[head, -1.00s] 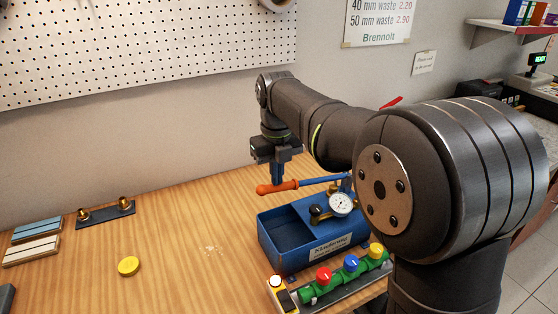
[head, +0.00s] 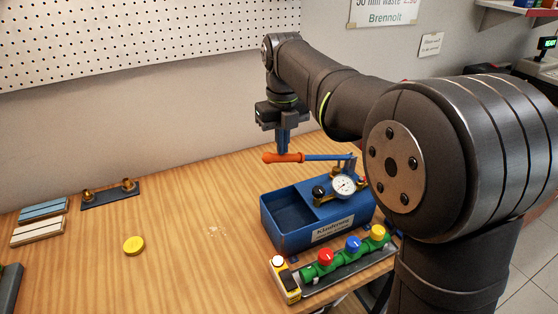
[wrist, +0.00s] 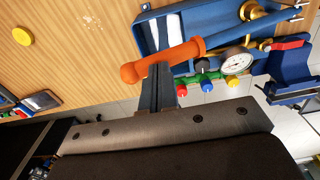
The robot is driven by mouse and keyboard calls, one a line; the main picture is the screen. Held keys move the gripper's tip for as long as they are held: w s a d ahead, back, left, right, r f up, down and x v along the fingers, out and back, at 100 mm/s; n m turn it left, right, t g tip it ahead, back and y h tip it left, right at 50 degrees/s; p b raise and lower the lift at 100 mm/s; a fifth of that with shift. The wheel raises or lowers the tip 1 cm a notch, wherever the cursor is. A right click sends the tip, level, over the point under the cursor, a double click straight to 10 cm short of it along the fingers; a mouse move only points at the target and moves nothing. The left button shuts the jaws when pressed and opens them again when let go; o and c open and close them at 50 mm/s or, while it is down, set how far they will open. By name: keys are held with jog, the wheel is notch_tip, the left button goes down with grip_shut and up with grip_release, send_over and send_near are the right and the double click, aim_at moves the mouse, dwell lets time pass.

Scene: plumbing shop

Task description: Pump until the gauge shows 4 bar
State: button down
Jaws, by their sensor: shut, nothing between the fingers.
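The blue test pump (head: 292,240) stands on the bench, with an open tank on its left side. Its lever has an orange grip (head: 283,158) and a blue rod, held about level above the tank. The grip also shows in the wrist view (wrist: 162,61). My gripper (head: 283,150) is shut and empty, pointing down with its fingertips at the top of the grip. I cannot tell whether they touch. The white round gauge (head: 343,187) is on the pump's right part; it also shows in the wrist view (wrist: 237,63). Its needle is too small to read.
A green manifold with red (head: 326,258), blue (head: 353,244) and yellow (head: 377,232) knobs lies in front of the pump. A yellow device (head: 286,284) is beside it. A yellow disc (head: 133,246) and a plate with brass fittings (head: 110,194) lie left. The bench between is clear.

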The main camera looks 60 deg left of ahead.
jog(key=r, duration=0.3)
jog(key=shift+w+r, duration=0.1)
jog(key=shift+w, duration=0.15)
dwell(1.9)
dwell(2.0)
jog(key=shift+s, duration=0.1)
notch_tip(320, 180, down, 12)
jog(key=s, duration=0.2)
jog(key=r, duration=0.4)
jog(key=w+r, duration=0.1)
jog(key=r, duration=0.3)
jog(key=w+r, duration=0.1)
jog(key=r, duration=0.3)
